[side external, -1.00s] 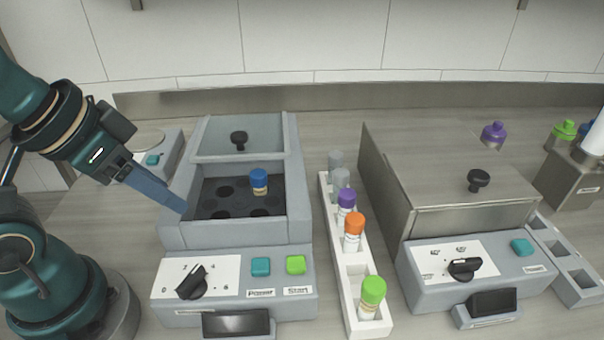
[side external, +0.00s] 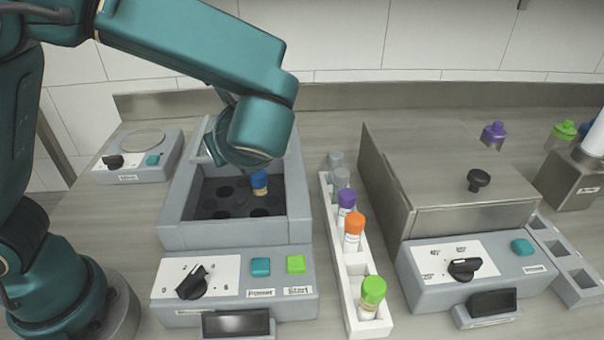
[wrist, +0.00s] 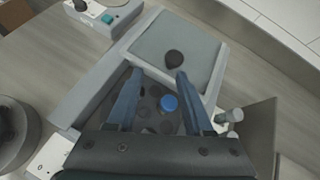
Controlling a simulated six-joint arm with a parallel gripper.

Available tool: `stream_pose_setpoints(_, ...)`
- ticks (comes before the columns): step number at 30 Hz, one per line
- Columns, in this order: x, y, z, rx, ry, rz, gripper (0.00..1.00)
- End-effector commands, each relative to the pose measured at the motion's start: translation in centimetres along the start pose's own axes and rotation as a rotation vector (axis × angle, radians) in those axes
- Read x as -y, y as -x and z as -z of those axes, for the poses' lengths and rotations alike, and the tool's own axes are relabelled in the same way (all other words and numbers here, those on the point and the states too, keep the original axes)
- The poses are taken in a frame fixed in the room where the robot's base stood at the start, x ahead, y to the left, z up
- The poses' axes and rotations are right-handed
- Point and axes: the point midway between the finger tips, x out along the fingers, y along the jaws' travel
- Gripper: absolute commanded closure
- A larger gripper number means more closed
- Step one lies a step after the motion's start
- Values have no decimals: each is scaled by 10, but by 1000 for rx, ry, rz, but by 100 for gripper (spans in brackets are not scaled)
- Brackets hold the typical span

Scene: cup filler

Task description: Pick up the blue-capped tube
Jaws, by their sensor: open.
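The blue-capped tube (side external: 259,183) stands upright in a hole of the dark rack inside the grey box machine (side external: 235,236). Its blue cap (wrist: 169,103) shows in the wrist view between and beyond my two fingers. My gripper (wrist: 153,85) is open and empty, with a blue finger on each side of the cap in that picture. In the side view my arm reaches over the box and its wrist hides the fingers and part of the box's back. I cannot tell how far the fingertips are above the cap.
The box's lid (wrist: 185,55) with a black knob stands slid back behind the opening. A white rack (side external: 352,298) with purple-, orange- and green-capped tubes stands right of the box. A metal-lidded machine (side external: 430,190) is further right. A small plate device (side external: 139,155) stands behind left.

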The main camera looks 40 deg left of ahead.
Motion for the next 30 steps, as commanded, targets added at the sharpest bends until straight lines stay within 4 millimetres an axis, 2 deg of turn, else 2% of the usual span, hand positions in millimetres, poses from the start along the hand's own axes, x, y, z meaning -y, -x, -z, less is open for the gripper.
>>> stream_pose_setpoints(1,8,3,16,31,-73,31,48)
stream_pose_setpoints(3,16,7,34,61,-140,65,48)
stream_pose_setpoints(6,17,12,55,77,-210,92,48)
stream_pose_setpoints(9,14,14,67,85,-252,102,48)
stream_pose_setpoints(13,15,9,68,84,-259,108,48)
stream_pose_setpoints(22,18,-28,65,82,-257,104,48)
stream_pose_setpoints(30,20,-35,65,80,-255,107,48)
